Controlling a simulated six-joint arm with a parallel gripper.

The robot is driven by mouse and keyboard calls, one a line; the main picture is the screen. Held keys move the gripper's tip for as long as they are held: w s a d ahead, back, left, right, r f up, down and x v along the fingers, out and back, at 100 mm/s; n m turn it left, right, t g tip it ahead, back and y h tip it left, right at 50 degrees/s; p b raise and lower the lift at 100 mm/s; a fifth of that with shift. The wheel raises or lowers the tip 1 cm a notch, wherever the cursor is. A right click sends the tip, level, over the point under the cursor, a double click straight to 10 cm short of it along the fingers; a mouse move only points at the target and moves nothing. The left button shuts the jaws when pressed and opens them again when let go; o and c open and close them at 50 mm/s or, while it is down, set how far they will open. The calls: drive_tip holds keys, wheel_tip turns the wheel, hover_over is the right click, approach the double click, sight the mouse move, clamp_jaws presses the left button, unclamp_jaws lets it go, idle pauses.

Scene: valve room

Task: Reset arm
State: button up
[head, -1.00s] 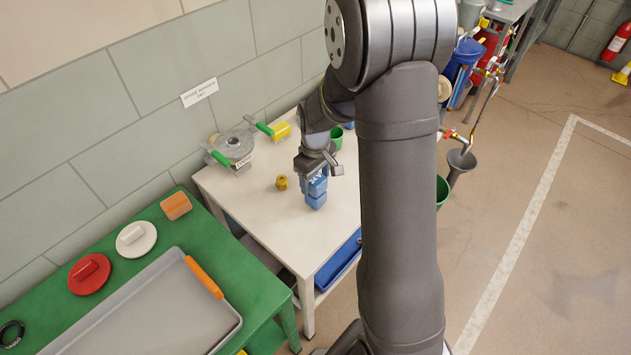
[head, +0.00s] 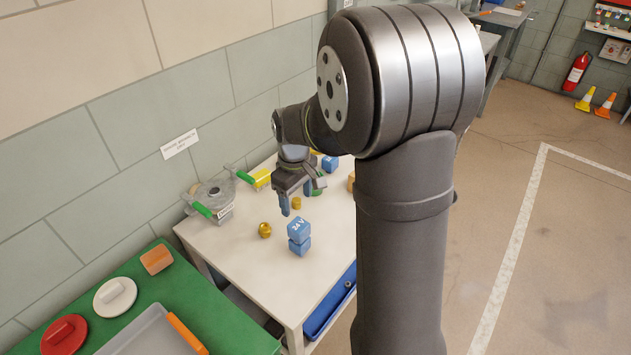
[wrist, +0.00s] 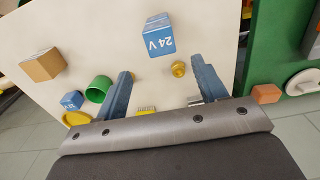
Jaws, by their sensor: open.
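My gripper (head: 294,202) is open and empty, raised above the white table (head: 230,249) near its back part. In the wrist view the two blue fingers of my gripper (wrist: 163,92) stand wide apart with nothing between them but table far below. A blue block marked 24 V (head: 299,230) sits on another blue block (head: 299,246) in the middle of the table, clear of my gripper. The 24 V block also shows in the wrist view (wrist: 158,40), beyond the fingertips.
A brass fitting (head: 265,230) lies left of the blocks. A grey valve body (head: 212,199) with green handles stands by the wall. A green cup (wrist: 99,88), another blue block (wrist: 71,100) and an orange-tan block (wrist: 43,65) are also on the table. A green bench (head: 226,326) adjoins it.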

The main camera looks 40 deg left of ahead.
sight(298, 224)
wheel_tip(298, 224, down, 12)
drive_tip(key=shift+f, duration=0.2)
wheel_tip(298, 224, up, 2)
drive_tip(key=shift+r, duration=0.6)
